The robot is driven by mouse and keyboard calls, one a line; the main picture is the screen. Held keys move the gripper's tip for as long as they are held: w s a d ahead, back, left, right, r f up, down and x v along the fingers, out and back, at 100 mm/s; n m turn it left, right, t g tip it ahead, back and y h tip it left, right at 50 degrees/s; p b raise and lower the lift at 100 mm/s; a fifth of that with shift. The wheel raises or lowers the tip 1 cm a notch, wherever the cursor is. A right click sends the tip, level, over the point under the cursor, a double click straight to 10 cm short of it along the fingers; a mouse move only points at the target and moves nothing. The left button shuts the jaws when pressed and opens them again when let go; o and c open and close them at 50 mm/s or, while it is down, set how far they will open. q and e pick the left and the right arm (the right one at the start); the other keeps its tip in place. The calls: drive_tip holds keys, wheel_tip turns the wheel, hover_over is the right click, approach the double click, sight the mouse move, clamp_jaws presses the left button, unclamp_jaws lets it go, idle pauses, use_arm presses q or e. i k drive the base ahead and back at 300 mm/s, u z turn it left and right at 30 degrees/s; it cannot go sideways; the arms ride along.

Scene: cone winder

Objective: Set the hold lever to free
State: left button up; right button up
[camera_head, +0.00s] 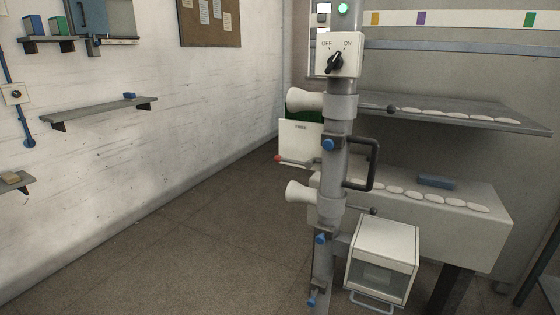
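A white plate (300,138) beside the grey post carries small dark lettering near its top that looks like "FREE". A lever with a red knob (279,158) lies nearly level along the plate's lower edge, its knob at the left, away from the lettering. I take this to be the hold lever; its right end is near the post and hard to make out. Neither of my grippers is in view.
The grey post (333,185) bears an OFF/ON switch (336,60), a green lamp (342,8), two pale cones, and a black handle (372,165). A white box (384,250) hangs low right. Shelves with white discs stand behind. Floor at left is clear.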

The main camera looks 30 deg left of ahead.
sight(308, 164)
drive_tip(key=u, duration=0.4)
drive_tip(key=i, duration=1.05)
drive_tip(key=u, duration=0.15)
